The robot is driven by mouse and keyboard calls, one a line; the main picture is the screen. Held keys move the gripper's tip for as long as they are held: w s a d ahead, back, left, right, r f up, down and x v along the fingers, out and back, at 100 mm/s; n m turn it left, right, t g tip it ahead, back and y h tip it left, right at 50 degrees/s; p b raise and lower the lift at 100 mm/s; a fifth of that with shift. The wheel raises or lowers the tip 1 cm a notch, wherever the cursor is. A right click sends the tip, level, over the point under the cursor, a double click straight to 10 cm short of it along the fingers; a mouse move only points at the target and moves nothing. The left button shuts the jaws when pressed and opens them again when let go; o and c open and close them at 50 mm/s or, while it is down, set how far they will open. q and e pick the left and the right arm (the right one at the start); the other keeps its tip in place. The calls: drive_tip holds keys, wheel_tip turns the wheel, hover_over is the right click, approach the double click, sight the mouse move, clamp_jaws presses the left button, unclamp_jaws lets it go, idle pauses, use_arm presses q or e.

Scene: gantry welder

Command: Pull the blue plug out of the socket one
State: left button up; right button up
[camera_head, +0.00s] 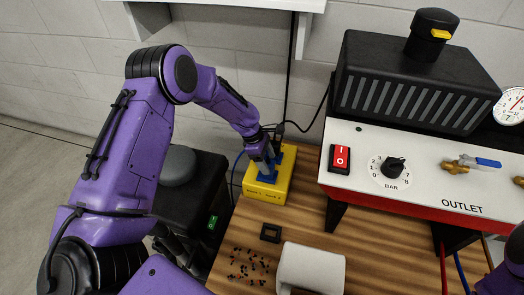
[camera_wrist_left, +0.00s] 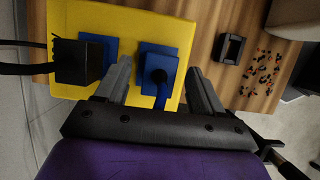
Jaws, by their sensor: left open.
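The yellow socket box (camera_head: 283,187) stands on the wooden table. In the left wrist view the box (camera_wrist_left: 130,18) has two blue square sockets side by side. A black block-shaped plug (camera_wrist_left: 77,62) with black cables sits in the left-hand one. My left gripper (camera_head: 263,166) is at the box; in the left wrist view its open fingers (camera_wrist_left: 160,86) stand on either side of the blue plug. Whether they touch it cannot be told. My right gripper is not in view.
A black square frame (camera_head: 271,233), scattered small dark and red bits (camera_head: 249,264) and a white rounded object (camera_head: 311,268) lie on the table (camera_head: 372,262). A control unit (camera_head: 424,188) with a red switch and knob stands to the right. Black cables hang behind the box.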

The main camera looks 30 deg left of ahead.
sight(270, 163)
use_arm(q)
drive_tip(key=shift+x, duration=1.3)
drive_tip(key=c, duration=1.1)
drive_tip(key=shift+r+p, duration=3)
